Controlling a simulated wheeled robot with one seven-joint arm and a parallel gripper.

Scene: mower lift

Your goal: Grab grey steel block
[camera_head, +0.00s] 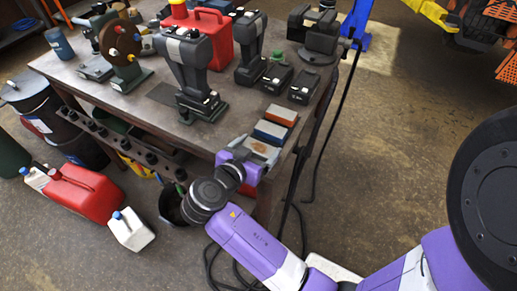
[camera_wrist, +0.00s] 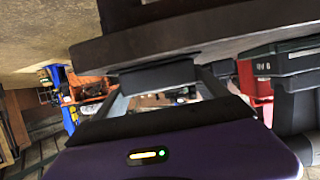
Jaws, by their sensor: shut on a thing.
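The grey steel block (camera_head: 262,150), with a brownish patch on top, lies at the table's front right corner, nearest my arm. My purple gripper (camera_head: 250,157) reaches it from the front and is shut on it; its fingers are mostly hidden in the head view. In the wrist view a dark block (camera_wrist: 158,78) shows between the grey fingers of my gripper (camera_wrist: 165,85), close to a dark slab. Whether the block is lifted or still touches the table cannot be told.
A blue block (camera_head: 270,132) and a reddish-brown block (camera_head: 282,114) lie just behind the grey one. Black batteries (camera_head: 304,86) and black tools crowd the table (camera_head: 150,100) further back. Red and white cans (camera_head: 85,190) stand on the floor at left. Floor at right is open.

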